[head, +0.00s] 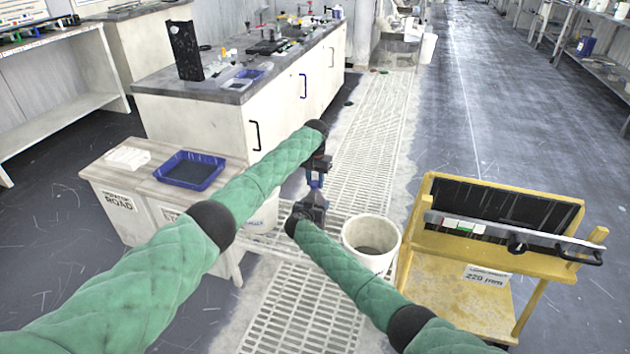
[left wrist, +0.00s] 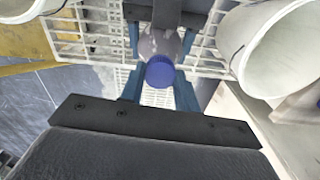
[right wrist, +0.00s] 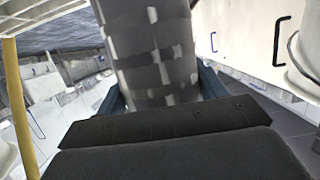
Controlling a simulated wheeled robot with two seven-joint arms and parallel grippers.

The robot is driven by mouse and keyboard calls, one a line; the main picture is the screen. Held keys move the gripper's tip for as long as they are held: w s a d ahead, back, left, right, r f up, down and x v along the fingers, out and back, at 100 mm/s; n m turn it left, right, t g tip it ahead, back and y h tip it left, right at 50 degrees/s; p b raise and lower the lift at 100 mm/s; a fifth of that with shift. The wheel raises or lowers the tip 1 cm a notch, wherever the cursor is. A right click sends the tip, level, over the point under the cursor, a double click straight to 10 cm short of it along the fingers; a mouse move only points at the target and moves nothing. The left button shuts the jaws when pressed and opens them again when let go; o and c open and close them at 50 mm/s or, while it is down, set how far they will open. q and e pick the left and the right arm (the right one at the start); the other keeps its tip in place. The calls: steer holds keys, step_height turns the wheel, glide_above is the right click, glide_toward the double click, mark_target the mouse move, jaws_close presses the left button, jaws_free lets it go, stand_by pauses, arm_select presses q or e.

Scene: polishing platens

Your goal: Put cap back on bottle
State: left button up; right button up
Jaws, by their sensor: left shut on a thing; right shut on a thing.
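In the head view my left gripper (head: 316,180) points down, just above my right gripper (head: 313,200). In the left wrist view the round blue cap (left wrist: 160,72) is between the blue fingers of my left gripper (left wrist: 159,88), which is shut on it. The clear bottle (left wrist: 158,44) shows directly behind the cap, held between the fingers of my right gripper (left wrist: 161,42). Whether the cap touches the bottle's mouth cannot be told. In the right wrist view the bottle (right wrist: 155,55) fills the space between the right fingers, its surface greyish and patchy.
A white bucket (head: 371,242) stands right of the grippers on a pale floor grating (head: 300,310). A yellow cart (head: 470,290) is at the right. A low table with a blue tray (head: 189,170) and a long white bench (head: 285,105) are at the left and behind.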

arm_select(q)
steer(key=m, duration=0.5)
steer(key=shift+m, duration=0.3)
steer(key=m, duration=0.4)
steer(key=o, duration=1.2)
steer(key=shift+r, duration=0.1)
step_height(320, 180, up, 12)
steer(key=shift+f, duration=0.15)
arm_select(e)
steer(key=o, duration=1.9)
steer(key=shift+o, duration=0.2)
steer(key=shift+s, duration=0.15)
